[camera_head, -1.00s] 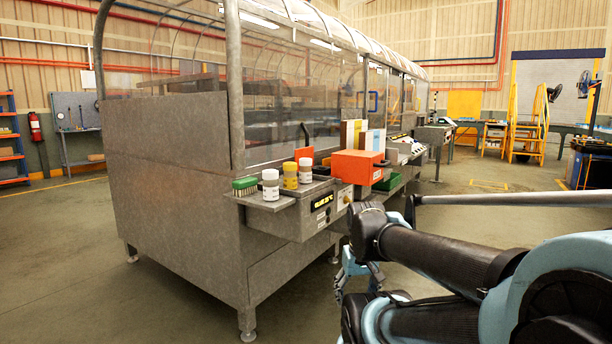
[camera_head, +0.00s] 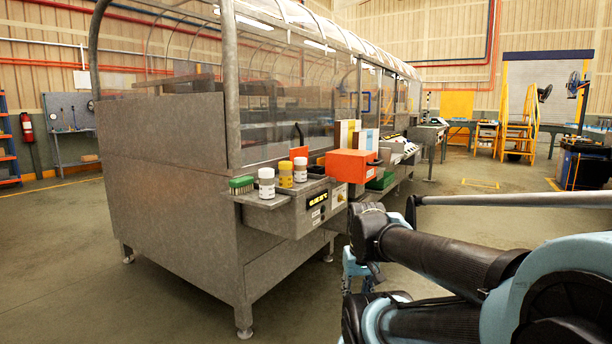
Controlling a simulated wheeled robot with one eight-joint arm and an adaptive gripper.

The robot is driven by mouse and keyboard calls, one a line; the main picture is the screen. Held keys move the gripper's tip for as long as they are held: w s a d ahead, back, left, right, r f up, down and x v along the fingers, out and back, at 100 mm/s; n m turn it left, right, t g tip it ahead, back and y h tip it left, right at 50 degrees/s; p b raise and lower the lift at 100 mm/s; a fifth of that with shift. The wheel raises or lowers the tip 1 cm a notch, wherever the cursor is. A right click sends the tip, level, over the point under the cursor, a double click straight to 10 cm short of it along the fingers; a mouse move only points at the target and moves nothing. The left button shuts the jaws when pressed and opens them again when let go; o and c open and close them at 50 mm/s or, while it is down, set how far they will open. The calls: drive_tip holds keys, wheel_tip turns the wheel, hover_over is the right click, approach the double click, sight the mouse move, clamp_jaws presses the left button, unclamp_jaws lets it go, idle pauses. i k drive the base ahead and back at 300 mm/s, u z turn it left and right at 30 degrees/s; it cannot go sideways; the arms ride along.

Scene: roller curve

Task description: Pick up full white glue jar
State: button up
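A white jar (camera_head: 266,183) with a white lid stands upright at the left of a small grey shelf (camera_head: 262,203) on the machine's front. A jar with a yellow lid (camera_head: 286,175) stands to its right, and another white jar (camera_head: 300,170) stands right of that. Their labels are too small to read, and I cannot tell how full any jar is. My gripper (camera_head: 352,280) hangs low to the right of the shelf, below and apart from the jars. My own arm hides much of it, so its finger opening is unclear.
A green brush (camera_head: 241,185) lies left of the jars. The clear-hooded machine (camera_head: 180,190) fills the middle. The floor at left is open.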

sight(300, 163)
drive_tip(key=u, duration=0.05)
drive_tip(key=k, duration=1.15)
drive_tip(key=u, duration=0.45)
drive_tip(key=i, duration=1.75)
drive_tip(key=z, duration=0.45)
